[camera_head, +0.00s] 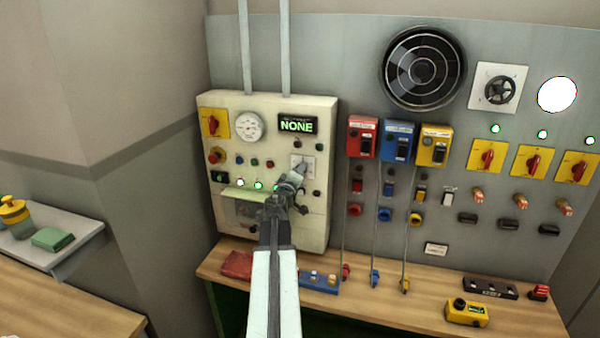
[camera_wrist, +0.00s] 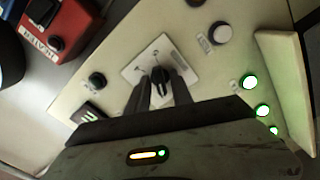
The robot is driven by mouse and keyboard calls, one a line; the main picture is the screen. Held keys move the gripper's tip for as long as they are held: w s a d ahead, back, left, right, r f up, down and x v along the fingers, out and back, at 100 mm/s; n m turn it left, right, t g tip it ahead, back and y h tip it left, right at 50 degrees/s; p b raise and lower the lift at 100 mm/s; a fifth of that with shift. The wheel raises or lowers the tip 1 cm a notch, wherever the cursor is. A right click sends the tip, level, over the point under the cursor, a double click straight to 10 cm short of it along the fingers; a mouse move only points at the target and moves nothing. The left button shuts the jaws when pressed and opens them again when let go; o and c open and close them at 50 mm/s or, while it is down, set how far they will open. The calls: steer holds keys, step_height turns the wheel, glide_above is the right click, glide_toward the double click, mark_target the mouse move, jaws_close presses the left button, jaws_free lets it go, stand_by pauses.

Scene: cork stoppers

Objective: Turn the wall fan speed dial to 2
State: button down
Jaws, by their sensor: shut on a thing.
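A small black dial (camera_wrist: 159,75) sits on a white square plate (camera_wrist: 140,72) in the wrist view. My gripper (camera_wrist: 160,88) has one finger on each side of the dial and is shut on it. The dial's markings are too small to read, so I cannot tell its setting. In the head view the white plate (camera_head: 304,161) is on the right part of the cream control box (camera_head: 325,215), and my gripper (camera_head: 292,182) covers its lower part. A round dark fan (camera_head: 424,68) is on the grey wall at the upper right.
A white plate with a dark handwheel (camera_head: 498,88) is right of the fan. Nearby on the box are a NONE display (camera_head: 297,125), a gauge (camera_head: 248,127) and lit buttons. Red, blue and yellow switch boxes (camera_head: 397,141) stand to the right. A wooden bench (camera_head: 390,308) runs below.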

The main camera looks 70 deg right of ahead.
steer(key=shift+m, duration=0.3)
stand_by(0.4)
steer(key=c, duration=1.4)
jaws_free()
steer(key=shift+c, duration=0.2)
steer(key=a, duration=0.8)
steer(key=shift+s, duration=0.25)
